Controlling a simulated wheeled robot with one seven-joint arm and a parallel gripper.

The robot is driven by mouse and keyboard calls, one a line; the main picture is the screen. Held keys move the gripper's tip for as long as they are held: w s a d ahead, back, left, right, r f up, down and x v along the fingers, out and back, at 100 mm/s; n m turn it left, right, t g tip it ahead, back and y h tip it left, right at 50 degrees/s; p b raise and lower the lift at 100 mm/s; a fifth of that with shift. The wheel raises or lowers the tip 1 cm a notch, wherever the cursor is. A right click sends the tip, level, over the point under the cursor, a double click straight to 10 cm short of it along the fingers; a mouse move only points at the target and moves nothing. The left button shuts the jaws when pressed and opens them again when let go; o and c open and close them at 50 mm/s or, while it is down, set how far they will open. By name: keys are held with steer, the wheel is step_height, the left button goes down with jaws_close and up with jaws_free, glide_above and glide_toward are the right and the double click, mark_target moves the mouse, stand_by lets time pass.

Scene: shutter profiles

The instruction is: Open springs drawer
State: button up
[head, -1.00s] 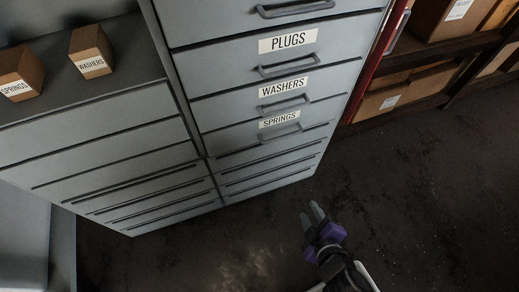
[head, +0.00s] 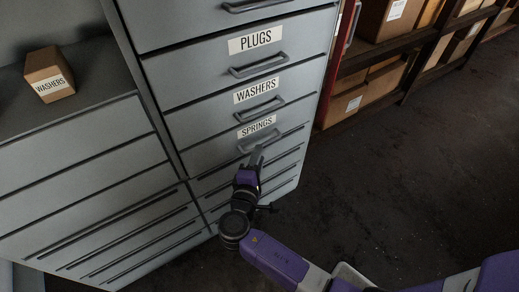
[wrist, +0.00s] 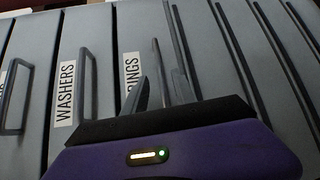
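The springs drawer (head: 224,148) is the grey drawer below the washers drawer. It looks shut, level with its neighbours, with a white SPRINGS label (head: 256,126) and a grey bar handle (head: 262,140). My gripper (head: 256,156) is at this handle and hides part of it in the head view. In the wrist view its two fingers (wrist: 161,92) stand apart, with the handle bar (wrist: 157,68) showing between them. A finger partly covers the SPRINGS label there. I cannot tell whether either finger touches the bar.
The washers drawer (head: 205,116) and plugs drawer (head: 192,77) above are shut, with similar handles. A WASHERS box (head: 50,74) sits on the lower cabinet at left. Shelves with cardboard boxes (head: 345,104) stand to the right. The dark floor (head: 400,165) there is clear.

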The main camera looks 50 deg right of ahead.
steer(key=shift+x, duration=2.3)
jaws_close()
